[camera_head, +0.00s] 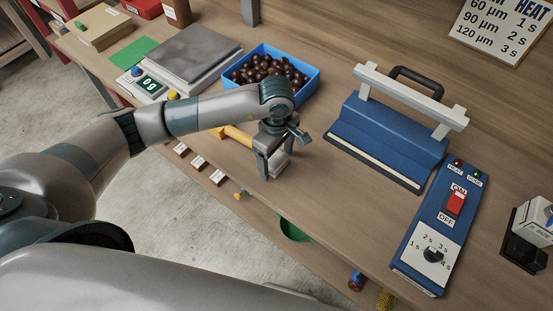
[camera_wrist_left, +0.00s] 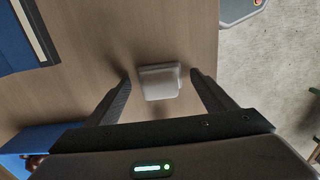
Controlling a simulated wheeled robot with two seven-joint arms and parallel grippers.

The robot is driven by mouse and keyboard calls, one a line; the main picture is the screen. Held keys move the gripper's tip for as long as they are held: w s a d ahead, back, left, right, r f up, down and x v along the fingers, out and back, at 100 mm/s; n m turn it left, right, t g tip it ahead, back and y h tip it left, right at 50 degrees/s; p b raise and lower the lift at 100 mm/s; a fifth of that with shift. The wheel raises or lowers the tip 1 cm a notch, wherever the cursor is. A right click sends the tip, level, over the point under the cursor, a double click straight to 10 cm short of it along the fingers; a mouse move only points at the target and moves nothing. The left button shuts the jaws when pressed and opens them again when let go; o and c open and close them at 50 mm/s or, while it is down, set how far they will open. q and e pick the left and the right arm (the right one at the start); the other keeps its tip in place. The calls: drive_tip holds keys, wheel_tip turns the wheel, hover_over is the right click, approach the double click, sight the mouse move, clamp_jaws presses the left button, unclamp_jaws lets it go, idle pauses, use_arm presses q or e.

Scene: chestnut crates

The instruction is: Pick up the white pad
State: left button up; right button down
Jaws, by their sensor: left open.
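The white pad (camera_wrist_left: 159,81) is a small pale block with rounded corners, lying on the wooden table. It sits between and slightly beyond the fingertips in the left wrist view, with space on both sides. In the head view the pad (camera_head: 280,164) is partly hidden behind my left gripper (camera_head: 275,170). My left gripper points down at the pad, with its two fingers apart and nothing between them held. In the left wrist view the open fingers of the gripper (camera_wrist_left: 160,78) frame the pad. My right gripper is not in view.
A blue crate (camera_head: 312,82) of chestnuts and a grey-topped scale (camera_head: 190,58) stand behind my arm. A blue heat sealer (camera_head: 388,135) and its switch box (camera_head: 436,225) stand to the right. A yellow-handled tool (camera_head: 232,134) lies left of the gripper. The table's front edge is close.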

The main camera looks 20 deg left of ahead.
sight(277, 155)
use_arm(q)
drive_tip(key=shift+c, duration=0.4)
drive_tip(key=c, duration=1.1)
drive_tip(key=shift+r, duration=0.15)
drive_tip(key=shift+w+r+b, duration=0.1)
drive_tip(key=shift+r+b, duration=0.5)
wheel_tip(277, 155, up, 2)
drive_tip(key=shift+r+b, duration=0.15)
drive_tip(key=shift+b, duration=0.6)
drive_tip(key=d+r+b, duration=0.1)
drive_tip(key=d+r, duration=0.1)
drive_tip(key=d, duration=0.1)
drive_tip(key=s+d+r+b, duration=0.1)
drive_tip(key=d+r+b, duration=0.1)
drive_tip(key=d+r, duration=0.1)
drive_tip(key=s+d+r+b, duration=0.1)
drive_tip(key=d+r, duration=0.1)
drive_tip(key=d, duration=0.3)
drive_tip(key=shift+s+d+r, duration=0.1)
drive_tip(key=shift+d+r, duration=0.05)
drive_tip(key=shift+d, duration=0.1)
